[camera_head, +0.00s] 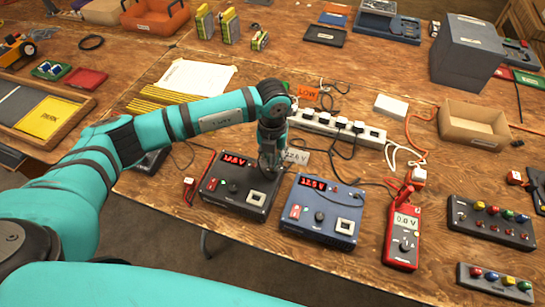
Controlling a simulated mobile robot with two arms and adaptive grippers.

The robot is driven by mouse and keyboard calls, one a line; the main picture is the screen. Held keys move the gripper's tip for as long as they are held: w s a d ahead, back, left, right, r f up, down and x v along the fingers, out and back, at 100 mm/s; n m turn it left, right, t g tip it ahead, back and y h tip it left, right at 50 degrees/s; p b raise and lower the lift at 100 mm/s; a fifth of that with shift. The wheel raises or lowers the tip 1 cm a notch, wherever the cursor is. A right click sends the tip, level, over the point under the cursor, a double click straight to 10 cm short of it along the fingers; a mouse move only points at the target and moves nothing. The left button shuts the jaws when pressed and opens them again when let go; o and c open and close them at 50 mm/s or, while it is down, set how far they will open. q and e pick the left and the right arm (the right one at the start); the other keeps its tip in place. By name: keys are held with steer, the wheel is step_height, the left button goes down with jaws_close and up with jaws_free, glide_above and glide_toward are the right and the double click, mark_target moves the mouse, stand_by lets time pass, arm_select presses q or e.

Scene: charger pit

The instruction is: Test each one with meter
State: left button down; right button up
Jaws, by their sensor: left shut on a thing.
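A red meter (403,233) reading 0.0 V lies on the table at the right. A black charger (237,190) with a red 12.6 V display sits at the middle, and a blue charger (322,212) with a red display stands to its right. My left gripper (268,168) points down at the black charger's upper right side. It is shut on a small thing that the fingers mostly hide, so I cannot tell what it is. A pale card (295,157) marked 12.6 V shows just right of the gripper. My right gripper is not in view.
A white power strip (340,127) with several plugs and loose cables lies behind the chargers. An orange LOW card (308,93), a cardboard tray (473,128), a grey box (466,50) and a button box (490,222) stand around. Yellow battery packs (228,25) stand at the back.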

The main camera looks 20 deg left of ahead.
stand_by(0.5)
arm_select(q)
steer(key=shift+f+b, duration=0.3)
steer(key=shift+b, duration=0.1)
stand_by(0.4)
steer(key=c, duration=1.3)
jaws_free()
steer(key=shift+o, duration=0.5)
steer(key=shift+o, duration=1.2)
steer(key=shift+r, duration=0.1)
steer(key=shift+r+p, duration=2.35)
steer(key=shift+r, duration=1.35)
